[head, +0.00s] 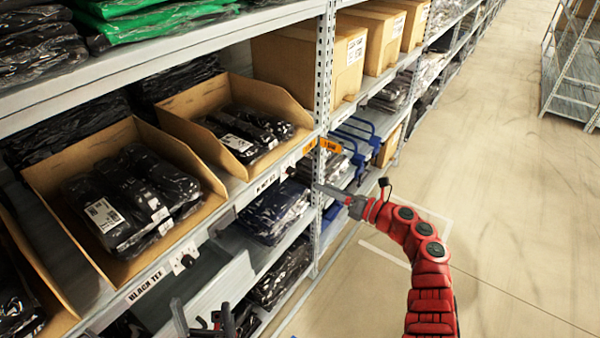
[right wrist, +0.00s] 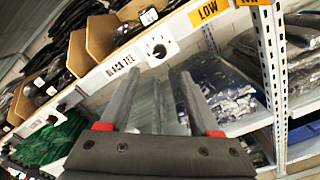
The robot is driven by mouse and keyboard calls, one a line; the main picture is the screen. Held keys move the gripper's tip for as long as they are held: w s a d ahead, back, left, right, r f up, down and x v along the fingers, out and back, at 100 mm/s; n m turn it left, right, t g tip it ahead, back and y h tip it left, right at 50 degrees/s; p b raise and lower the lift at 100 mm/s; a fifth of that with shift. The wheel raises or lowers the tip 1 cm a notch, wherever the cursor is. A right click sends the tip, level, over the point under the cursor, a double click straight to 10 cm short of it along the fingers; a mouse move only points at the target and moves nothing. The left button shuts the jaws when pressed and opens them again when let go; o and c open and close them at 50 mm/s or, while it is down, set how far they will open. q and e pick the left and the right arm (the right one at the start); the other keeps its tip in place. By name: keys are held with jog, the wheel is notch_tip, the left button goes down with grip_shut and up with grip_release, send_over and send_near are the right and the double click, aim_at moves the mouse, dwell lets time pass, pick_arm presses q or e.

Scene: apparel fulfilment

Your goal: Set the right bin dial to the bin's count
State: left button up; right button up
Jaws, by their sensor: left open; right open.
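The right bin (head: 185,110) is an open cardboard bin on the shelf, holding several dark bagged garments (head: 262,125). Its dial (head: 289,170) is a dark knob on a white plate on the shelf edge, beside a BLACK TEE label (head: 264,185). In the right wrist view the dial (right wrist: 158,50) lies just beyond the fingertips; its setting is too small to read. My right gripper (head: 320,187) is open and empty, pointing toward that dial without touching it; its fingers also show in the wrist view (right wrist: 156,76). My left gripper (head: 203,318) is open, low at the bottom edge.
The left bin (head: 48,202) holds dark bagged garments and has its own dial (head: 183,260). Orange LOW tags (head: 330,145) sit near a perforated upright post (head: 322,90), right of the dial. A lower shelf holds bagged garments (head: 275,212). The aisle floor (head: 500,170) is clear.

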aim_at(294, 173)
jog(key=x, duration=0.9)
jog(key=shift+w+a, duration=0.2)
jog(key=shift+a, duration=0.1)
grip_shut()
